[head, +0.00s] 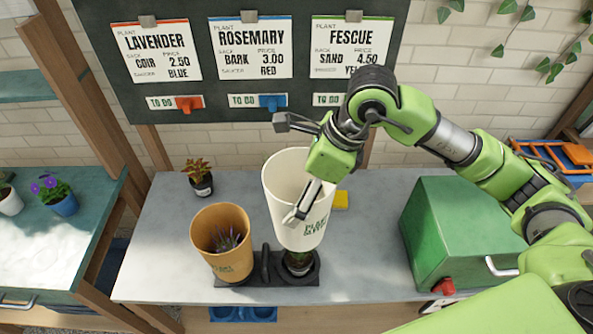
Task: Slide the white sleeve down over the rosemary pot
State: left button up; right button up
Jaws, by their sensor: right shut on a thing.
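The white sleeve (277,212) is a tapered, open-topped cup with green lettering, standing roughly upright over the right side of the black holder. My right gripper (297,214) is shut on the sleeve near its front rim, with a finger across its front. My left gripper is not in view.
A brown sleeve (221,265) around a purple-flowered plant stands in the black holder (265,281), left of the white one. A small potted plant (201,182) and a yellow block (341,200) stand farther back. A green box (455,230) is at right. The left worktop (160,240) is clear.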

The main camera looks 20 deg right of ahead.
pick_arm(q)
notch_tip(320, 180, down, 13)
jog(key=b, duration=1.3)
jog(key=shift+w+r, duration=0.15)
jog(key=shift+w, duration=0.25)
pick_arm(e)
notch_tip(320, 180, down, 17)
jog(key=shift+f, duration=0.1)
jog(key=o, duration=0.8)
jog(key=v, duration=1.2)
jog(key=shift+s, duration=0.15)
